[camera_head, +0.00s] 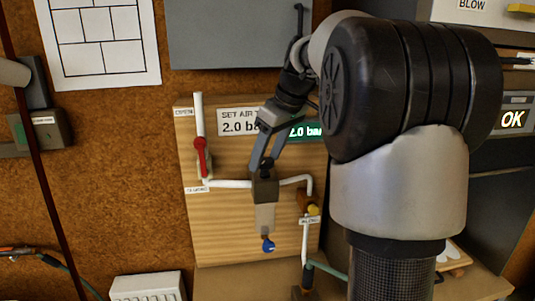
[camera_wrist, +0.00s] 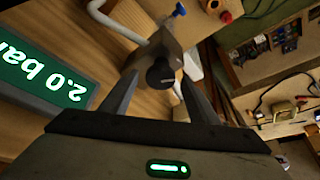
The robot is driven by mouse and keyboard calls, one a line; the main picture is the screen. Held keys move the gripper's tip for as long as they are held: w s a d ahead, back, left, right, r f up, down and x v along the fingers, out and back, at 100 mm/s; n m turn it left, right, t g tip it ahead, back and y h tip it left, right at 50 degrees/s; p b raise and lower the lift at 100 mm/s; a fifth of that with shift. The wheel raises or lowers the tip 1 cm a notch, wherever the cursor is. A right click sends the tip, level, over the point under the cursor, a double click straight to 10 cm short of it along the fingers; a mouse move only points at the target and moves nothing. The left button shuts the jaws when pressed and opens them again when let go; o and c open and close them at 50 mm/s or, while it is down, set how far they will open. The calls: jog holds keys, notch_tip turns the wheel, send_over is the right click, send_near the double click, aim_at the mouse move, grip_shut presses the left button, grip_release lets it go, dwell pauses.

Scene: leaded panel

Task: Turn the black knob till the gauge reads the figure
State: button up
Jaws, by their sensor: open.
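The black knob (camera_wrist: 160,72) sits on the front of a grey regulator block on the wooden panel (camera_head: 225,232). It also shows in the head view (camera_head: 265,168), partly covered by my fingers. My gripper (camera_head: 264,160) is open. In the wrist view its fingers (camera_wrist: 159,80) stand on either side of the knob, with gaps between them and it. The green gauge display (camera_wrist: 50,78) reads 2.0 bar. In the head view the display (camera_head: 305,131) is partly hidden by my arm. The white sign (camera_head: 237,121) says SET AIR and 2.0, its right end covered.
A red-handled valve (camera_head: 201,157) on white pipe is left of the regulator. A blue tap (camera_head: 268,245) hangs below it, and a brass fitting (camera_head: 310,203) is at right. A grey box (camera_head: 240,35) is above the panel. An OK screen (camera_head: 512,119) is at far right.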

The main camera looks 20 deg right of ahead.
jog(key=shift+r, duration=0.1)
jog(key=p+v, duration=0.1)
jog(key=v, duration=1.6)
jog(key=shift+r, duration=0.1)
jog(key=s+a+f+m+t+h+b, duration=0.15)
jog(key=s+a, duration=0.25)
jog(key=a, duration=0.4)
jog(key=s+a+f+m+t, duration=0.1)
jog(key=s+a+f+t, duration=0.1)
jog(key=s+a, duration=0.35)
jog(key=s+f+m+g+p, duration=0.1)
jog(key=s+f, duration=0.5)
jog(key=f, duration=0.3)
jog(key=s+a+f+m+g+p, duration=0.1)
jog(key=s+f+m, duration=0.1)
jog(key=s+f, duration=0.4)
notch_tip(320, 180, down, 3)
jog(key=shift+f+h, duration=0.1)
jog(key=shift+h, duration=0.25)
